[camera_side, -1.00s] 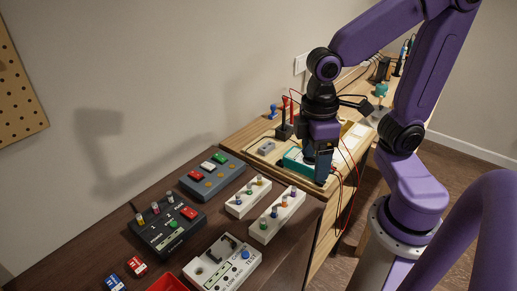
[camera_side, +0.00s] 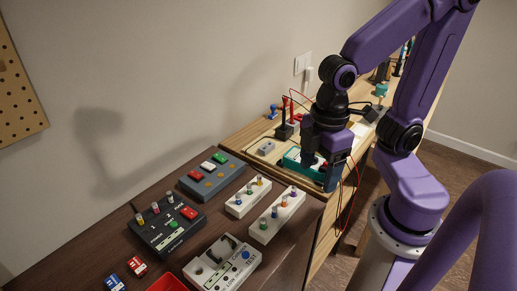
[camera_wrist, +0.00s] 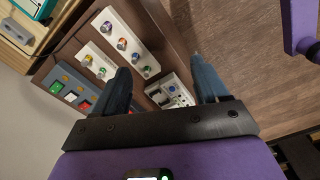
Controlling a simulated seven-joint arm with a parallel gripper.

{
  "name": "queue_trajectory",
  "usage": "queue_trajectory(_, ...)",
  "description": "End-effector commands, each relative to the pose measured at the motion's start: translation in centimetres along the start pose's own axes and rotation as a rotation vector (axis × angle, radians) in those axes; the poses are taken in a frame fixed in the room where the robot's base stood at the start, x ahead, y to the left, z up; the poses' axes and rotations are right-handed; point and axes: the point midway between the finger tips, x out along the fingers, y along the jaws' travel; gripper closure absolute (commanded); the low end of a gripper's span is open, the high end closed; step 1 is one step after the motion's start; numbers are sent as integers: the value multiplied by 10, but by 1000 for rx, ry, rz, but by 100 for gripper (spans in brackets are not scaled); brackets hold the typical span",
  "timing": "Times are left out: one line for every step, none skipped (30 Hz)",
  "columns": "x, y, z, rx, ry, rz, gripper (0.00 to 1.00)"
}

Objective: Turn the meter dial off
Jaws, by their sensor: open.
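The teal meter (camera_side: 292,160) sits on the light wooden bench, with red and black leads running from it. My gripper (camera_side: 320,165) covers much of it in the side view, so the dial and its setting are hidden. In the wrist view my gripper (camera_wrist: 163,82) has its two fingers well apart with nothing between them. I cannot tell from the side view whether the fingers touch the meter. I cannot make out the meter's dial in the wrist view.
Two white knob boxes (camera_side: 276,215), a grey-blue box (camera_side: 212,177), a black box (camera_side: 165,227) and a white tester (camera_side: 222,264) stand on the dark bench. A red tray (camera_side: 167,284) is at the front. Probes (camera_side: 285,130) stand behind the meter.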

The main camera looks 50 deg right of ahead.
Motion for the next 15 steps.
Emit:
queue_trajectory(-1,4,-5,-3,-2,0,27)
queue_trajectory(-2,7,-9,-8,-2,1,27)
queue_trajectory(-3,10,-14,-14,-3,1,27)
queue_trajectory(-3,13,-18,-19,-4,1,27)
queue_trajectory(-4,16,-21,-24,-4,1,27)
queue_trajectory(-5,20,-26,-31,-5,1,27)
queue_trajectory(-6,23,-30,-35,-5,1,27)
queue_trajectory(-6,26,-33,-41,-6,1,27)
queue_trajectory(-7,30,-38,-46,-5,2,27)
queue_trajectory(-8,33,-41,-53,-6,2,27)
queue_trajectory(-8,36,-45,-57,-7,2,27)
queue_trajectory(-9,41,-49,-64,-6,2,27)
queue_trajectory(-10,44,-53,-69,-8,2,27)
queue_trajectory(-10,47,-56,-75,-8,2,27)
queue_trajectory(-11,52,-60,-80,-9,2,27)
